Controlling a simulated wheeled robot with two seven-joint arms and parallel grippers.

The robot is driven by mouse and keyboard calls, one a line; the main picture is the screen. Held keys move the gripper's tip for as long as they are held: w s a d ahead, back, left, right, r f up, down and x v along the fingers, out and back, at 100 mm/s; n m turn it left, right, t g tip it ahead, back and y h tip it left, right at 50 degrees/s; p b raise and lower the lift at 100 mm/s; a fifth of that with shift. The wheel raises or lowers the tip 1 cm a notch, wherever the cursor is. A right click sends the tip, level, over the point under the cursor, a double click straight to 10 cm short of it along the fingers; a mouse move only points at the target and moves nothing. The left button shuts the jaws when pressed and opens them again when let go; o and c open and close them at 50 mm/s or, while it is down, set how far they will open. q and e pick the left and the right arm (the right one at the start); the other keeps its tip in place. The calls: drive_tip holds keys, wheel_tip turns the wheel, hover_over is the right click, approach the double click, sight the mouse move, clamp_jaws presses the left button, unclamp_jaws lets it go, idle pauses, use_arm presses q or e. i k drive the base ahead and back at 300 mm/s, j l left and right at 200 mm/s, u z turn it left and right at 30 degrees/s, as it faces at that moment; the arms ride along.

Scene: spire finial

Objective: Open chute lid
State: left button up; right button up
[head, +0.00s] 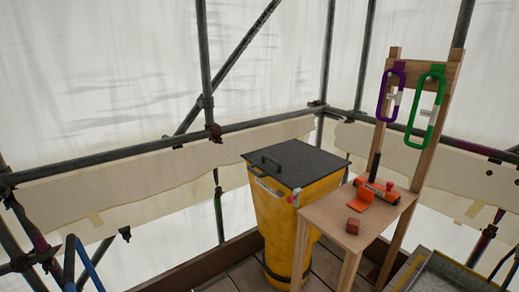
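The chute (282,228) is a tall yellow bin-like body standing on the plank floor, right of the middle of the head view. Its dark grey lid (301,160) lies flat and closed on top. A black handle (270,160) stands up near the lid's left edge. A light metal piece with a red end (291,199) sits at the chute's front upper edge; I cannot tell what it is. Neither of my grippers shows in this view.
A wooden bench (335,215) stands close right of the chute. Scaffold tubes (150,147) run behind. A grey tray (450,275) is at lower right.

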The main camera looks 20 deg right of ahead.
sight(295, 163)
drive_tip(key=i+j+z, duration=0.1)
drive_tip(key=i+z, duration=0.3)
drive_tip(key=i+j+z, duration=0.35)
drive_tip(key=i, duration=0.2)
drive_tip(key=i+j+z, duration=0.4)
drive_tip(key=i+l, duration=0.05)
drive_tip(key=l, duration=0.05)
